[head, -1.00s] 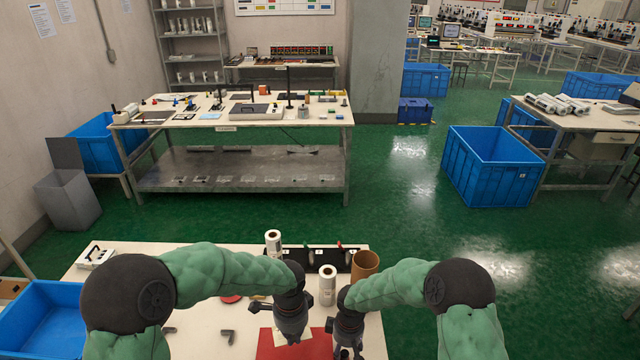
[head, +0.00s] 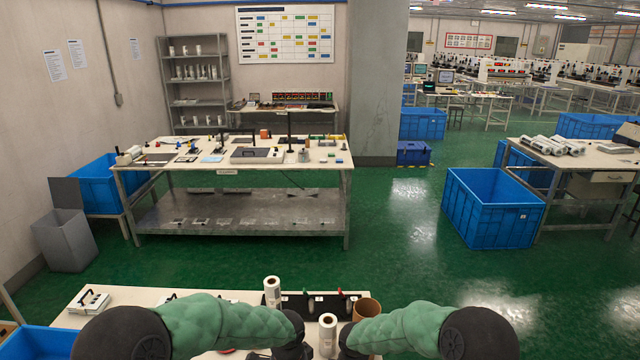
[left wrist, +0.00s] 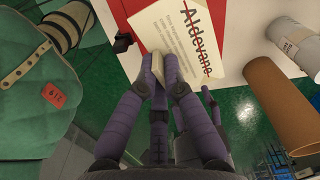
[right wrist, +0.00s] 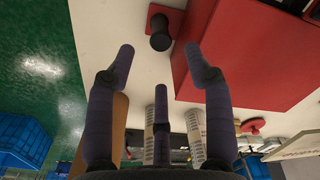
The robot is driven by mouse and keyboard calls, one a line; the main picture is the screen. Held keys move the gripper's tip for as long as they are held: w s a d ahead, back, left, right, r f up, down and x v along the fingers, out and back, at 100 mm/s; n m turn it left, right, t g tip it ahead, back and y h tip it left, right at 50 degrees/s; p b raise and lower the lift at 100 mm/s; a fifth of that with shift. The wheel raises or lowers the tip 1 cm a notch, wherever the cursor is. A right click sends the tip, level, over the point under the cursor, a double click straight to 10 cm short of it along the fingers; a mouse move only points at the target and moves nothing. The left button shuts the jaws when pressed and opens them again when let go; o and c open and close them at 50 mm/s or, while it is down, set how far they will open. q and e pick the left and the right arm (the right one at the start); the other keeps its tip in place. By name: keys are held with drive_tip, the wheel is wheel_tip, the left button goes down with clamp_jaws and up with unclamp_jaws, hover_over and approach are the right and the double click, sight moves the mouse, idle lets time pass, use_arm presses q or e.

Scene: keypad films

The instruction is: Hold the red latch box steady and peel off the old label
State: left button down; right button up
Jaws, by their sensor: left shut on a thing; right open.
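The red latch box (left wrist: 117,14) shows in the left wrist view, with the cream old label (left wrist: 185,35) on it, its print struck through in red. My left gripper (left wrist: 159,68) is shut on a cream flap at the label's near edge. How much of the label is loose is hard to tell. The box also shows in the right wrist view (right wrist: 255,60). My right gripper (right wrist: 159,58) is open, one fingertip close to the box's side; contact is unclear. In the head view the box is below the picture.
A black knob-shaped thing (right wrist: 160,32) stands near the right fingers. White rolls (head: 272,291) (head: 328,335) and a brown tube (head: 367,309) stand by a black panel (head: 312,304) on the table. A white device (head: 88,300) lies at the table's left.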

use_arm(q)
wheel_tip(320, 180, up, 4)
drive_tip(key=p, duration=0.3)
drive_tip(key=shift+f, duration=0.25)
use_arm(e)
wheel_tip(320, 180, up, 5)
use_arm(q)
drive_tip(key=shift+f, duration=0.1)
